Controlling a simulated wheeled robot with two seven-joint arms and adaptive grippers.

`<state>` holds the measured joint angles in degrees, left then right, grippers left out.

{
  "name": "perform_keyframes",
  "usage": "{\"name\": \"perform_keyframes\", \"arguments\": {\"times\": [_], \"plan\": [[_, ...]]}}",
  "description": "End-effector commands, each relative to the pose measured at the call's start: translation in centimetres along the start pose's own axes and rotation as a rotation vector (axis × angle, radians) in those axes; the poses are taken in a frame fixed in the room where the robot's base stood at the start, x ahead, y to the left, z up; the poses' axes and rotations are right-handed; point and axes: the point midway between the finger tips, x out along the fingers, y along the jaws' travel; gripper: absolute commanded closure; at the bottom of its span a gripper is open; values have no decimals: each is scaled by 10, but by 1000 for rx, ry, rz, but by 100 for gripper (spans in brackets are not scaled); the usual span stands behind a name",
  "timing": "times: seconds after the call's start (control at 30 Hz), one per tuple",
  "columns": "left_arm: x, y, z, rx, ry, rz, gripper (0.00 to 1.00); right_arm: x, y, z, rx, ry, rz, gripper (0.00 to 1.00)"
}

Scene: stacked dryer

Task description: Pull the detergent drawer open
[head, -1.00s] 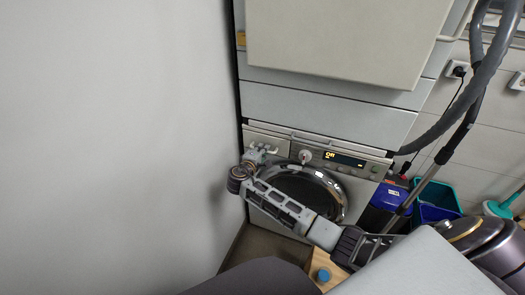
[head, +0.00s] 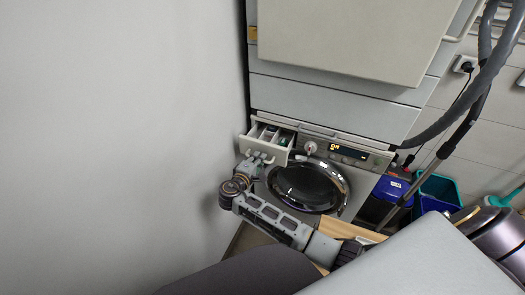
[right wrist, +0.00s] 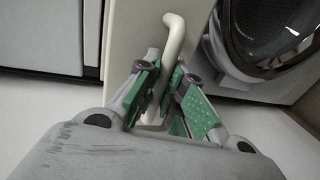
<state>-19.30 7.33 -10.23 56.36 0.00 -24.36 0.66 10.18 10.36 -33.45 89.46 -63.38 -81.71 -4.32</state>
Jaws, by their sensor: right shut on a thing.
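The detergent drawer (head: 270,142) is at the upper left of the washing machine (head: 345,170). It is pulled out from the machine front, and its inner compartments show from above. My right gripper (head: 256,158) is at the drawer's front. In the right wrist view my right gripper (right wrist: 160,98) has its green-padded fingers shut around the pale bar handle (right wrist: 174,45) of the drawer. The drawer front (right wrist: 130,35) stands just behind the handle. My left gripper is not in view.
The round door (head: 307,184) of the machine is closed, right of and below the drawer. A plain wall (head: 120,130) stands close on the left. Blue and teal bins (head: 437,190) and a vacuum hose (head: 470,95) are on the right.

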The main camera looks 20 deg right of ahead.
Motion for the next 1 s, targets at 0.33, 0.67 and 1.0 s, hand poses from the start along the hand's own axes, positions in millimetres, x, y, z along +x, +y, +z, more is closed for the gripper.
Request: {"name": "perform_keyframes", "arguments": {"times": [0.33, 0.67, 1.0], "plan": [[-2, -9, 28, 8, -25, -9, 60, -49, -11, 0, -2, 1, -5, 100], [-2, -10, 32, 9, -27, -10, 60, -58, -14, 0, -2, -1, -2, 100], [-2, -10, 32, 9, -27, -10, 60, -58, -13, 0, -1, -1, -2, 70]]}}
